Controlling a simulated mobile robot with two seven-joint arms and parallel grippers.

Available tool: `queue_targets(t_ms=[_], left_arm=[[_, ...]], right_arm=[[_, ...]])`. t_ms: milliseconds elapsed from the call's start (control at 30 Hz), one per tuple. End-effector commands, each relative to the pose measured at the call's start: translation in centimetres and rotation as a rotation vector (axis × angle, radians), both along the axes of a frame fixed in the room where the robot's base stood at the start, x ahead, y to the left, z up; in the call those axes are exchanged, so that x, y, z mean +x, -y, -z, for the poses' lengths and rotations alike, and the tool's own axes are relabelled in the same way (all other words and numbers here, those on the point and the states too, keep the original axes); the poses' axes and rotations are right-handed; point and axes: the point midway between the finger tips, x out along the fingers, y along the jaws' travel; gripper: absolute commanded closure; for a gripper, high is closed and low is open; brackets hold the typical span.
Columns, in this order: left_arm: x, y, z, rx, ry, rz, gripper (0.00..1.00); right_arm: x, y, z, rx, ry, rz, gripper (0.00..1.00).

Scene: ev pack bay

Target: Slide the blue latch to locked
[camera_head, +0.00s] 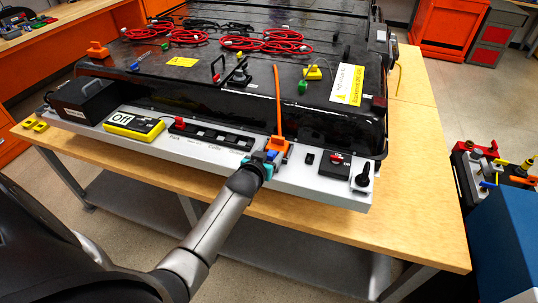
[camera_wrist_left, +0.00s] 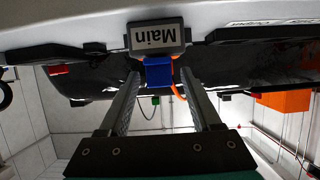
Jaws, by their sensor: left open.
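The blue latch (camera_head: 271,155) is a small block on the front of the grey rail, beside the orange plug (camera_head: 279,144). In the left wrist view the blue latch (camera_wrist_left: 159,74) shows below a grey block marked "Main" (camera_wrist_left: 157,38), with the lettering upside down. My left gripper (camera_head: 266,161) reaches the rail from the front and partly covers the latch in the head view. In the left wrist view its two fingers are apart, one on each side of the latch, with small gaps visible. Whether the fingertips touch it is unclear. My right gripper is not in view.
The grey rail (camera_head: 310,182) runs along the wooden table's front edge. It carries a yellow "Off" display (camera_head: 133,125), a row of dark switches and a black knob (camera_head: 362,178). Behind stands the black battery pack (camera_head: 225,105). An orange cable (camera_head: 277,95) rises from the plug.

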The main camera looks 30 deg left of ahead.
Motion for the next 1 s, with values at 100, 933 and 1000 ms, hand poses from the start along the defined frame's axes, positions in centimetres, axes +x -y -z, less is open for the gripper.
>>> queue_targets(t_ms=[100, 933, 1000], left_arm=[[0.02, -0.01, 0.00, 0.000, 0.000, 0.000, 0.35], [-0.02, 0.01, 0.02, 0.000, -0.001, 0.000, 1.00], [-0.02, 0.01, 0.02, 0.000, -0.001, 0.000, 1.00]], right_arm=[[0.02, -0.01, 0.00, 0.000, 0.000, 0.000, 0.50], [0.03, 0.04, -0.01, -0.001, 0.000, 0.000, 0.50], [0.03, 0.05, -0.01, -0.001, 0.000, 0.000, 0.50]])
